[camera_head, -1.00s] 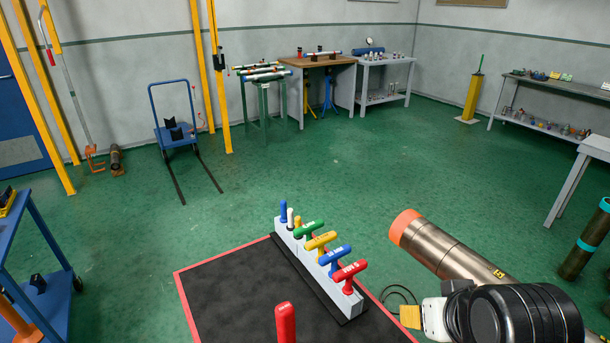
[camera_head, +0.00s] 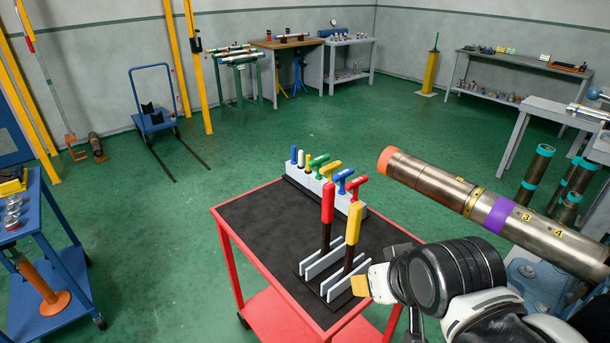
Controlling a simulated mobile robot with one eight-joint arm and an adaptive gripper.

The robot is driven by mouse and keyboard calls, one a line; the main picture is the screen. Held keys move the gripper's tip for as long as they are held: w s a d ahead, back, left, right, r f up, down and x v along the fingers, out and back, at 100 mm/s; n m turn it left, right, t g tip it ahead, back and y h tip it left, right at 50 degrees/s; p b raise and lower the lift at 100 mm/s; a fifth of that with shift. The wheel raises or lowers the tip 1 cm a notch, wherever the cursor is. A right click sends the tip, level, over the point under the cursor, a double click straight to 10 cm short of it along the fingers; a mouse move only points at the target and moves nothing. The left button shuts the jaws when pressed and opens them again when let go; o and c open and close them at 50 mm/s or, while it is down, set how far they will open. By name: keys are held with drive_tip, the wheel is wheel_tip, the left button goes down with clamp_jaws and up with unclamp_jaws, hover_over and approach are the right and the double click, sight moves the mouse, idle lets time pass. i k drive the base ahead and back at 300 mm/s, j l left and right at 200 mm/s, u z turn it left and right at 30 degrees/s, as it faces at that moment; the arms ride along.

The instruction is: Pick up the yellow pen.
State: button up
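A small upright yellow pen-like piece (camera_head: 308,160) stands in the grey rack (camera_head: 345,201) at the back of the red cart, beside a blue one and a white one. A larger yellow-handled tool (camera_head: 353,223) stands upright in a nearer slotted holder (camera_head: 310,268), beside a red-handled one (camera_head: 328,203). I cannot tell for sure which yellow thing is the pen. My gripper (camera_head: 362,284) is at the cart's right side, just right of the nearer holder and well in front of the grey rack. One orange-yellow fingertip pad shows; the other finger is hidden, and no held object shows.
The red cart (camera_head: 228,236) has a dark top with bare room at left. Several T-handled tools, including a green one (camera_head: 318,160), share the grey rack. A long metal pipe (camera_head: 440,185) spans the right side above the cart. A blue cart (camera_head: 62,264) stands at left.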

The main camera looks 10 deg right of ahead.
sight(308, 170)
drive_tip(key=j+u, duration=0.8)
drive_tip(key=u, duration=0.15)
drive_tip(key=j+u, duration=0.45)
drive_tip(key=i+j, duration=0.1)
drive_tip(key=i, duration=0.5)
drive_tip(key=i+j+z, duration=0.15)
drive_tip(key=i, duration=0.4)
drive_tip(key=i+l+z, duration=0.15)
drive_tip(key=i+z, duration=0.2)
drive_tip(key=i, duration=0.15)
drive_tip(key=i+z, duration=0.35)
drive_tip(key=i, duration=0.15)
drive_tip(key=i+j+z, duration=0.2)
drive_tip(key=i+z, duration=0.15)
drive_tip(key=i, duration=0.15)
drive_tip(key=i+j+z, duration=0.35)
drive_tip(key=i, duration=0.15)
drive_tip(key=i+l+z, duration=0.15)
drive_tip(key=i+z, duration=0.15)
drive_tip(key=z, duration=0.15)
drive_tip(key=i+z, duration=0.55)
drive_tip(key=z, duration=0.3)
drive_tip(key=i+j+z, duration=0.2)
drive_tip(key=z, duration=0.25)
drive_tip(key=i+j+z, duration=0.55)
drive_tip(key=i+z, duration=0.15)
drive_tip(key=z, duration=0.15)
